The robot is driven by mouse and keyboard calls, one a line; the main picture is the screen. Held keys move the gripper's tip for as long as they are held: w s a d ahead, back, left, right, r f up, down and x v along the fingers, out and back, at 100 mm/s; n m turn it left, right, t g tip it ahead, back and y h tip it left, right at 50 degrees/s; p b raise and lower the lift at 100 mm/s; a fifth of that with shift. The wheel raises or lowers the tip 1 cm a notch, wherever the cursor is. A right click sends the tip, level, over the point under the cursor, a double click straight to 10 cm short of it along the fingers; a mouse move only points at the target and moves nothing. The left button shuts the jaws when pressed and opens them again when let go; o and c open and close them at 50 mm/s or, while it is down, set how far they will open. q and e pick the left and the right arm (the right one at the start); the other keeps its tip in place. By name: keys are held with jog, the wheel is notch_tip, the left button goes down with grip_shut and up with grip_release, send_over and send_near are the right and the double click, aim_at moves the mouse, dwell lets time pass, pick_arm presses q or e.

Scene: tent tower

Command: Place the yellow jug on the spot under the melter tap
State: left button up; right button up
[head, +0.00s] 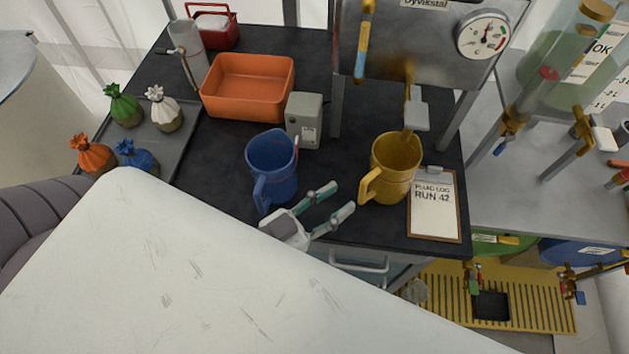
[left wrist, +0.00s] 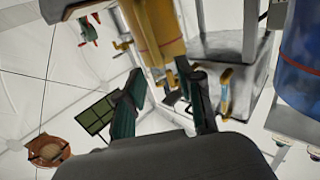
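The yellow jug (head: 396,167) stands upright on the dark bench top below the steel melter (head: 385,40), with its handle toward my left gripper. The melter tap (head: 412,105) overlaps the jug's far rim in the head view. I cannot see a marked spot, so I cannot tell whether the jug covers it. My left gripper (head: 342,198) is open and empty, its fingertips just left of the handle and apart from it. In the left wrist view, the yellow jug (left wrist: 153,28) is beyond the open fingers. My right gripper is not in view.
A blue jug (head: 273,165) stands close behind my left gripper. A clipboard (head: 434,222) lies right of the yellow jug. A grey box (head: 304,118), an orange bin (head: 240,92) and a tray (head: 188,133) with several tied bags are farther left.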

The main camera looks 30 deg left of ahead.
pick_arm(q)
jog(key=v, duration=0.4)
jog(key=shift+s+b, duration=0.1)
jog(key=shift+b, duration=0.3)
dwell(0.7)
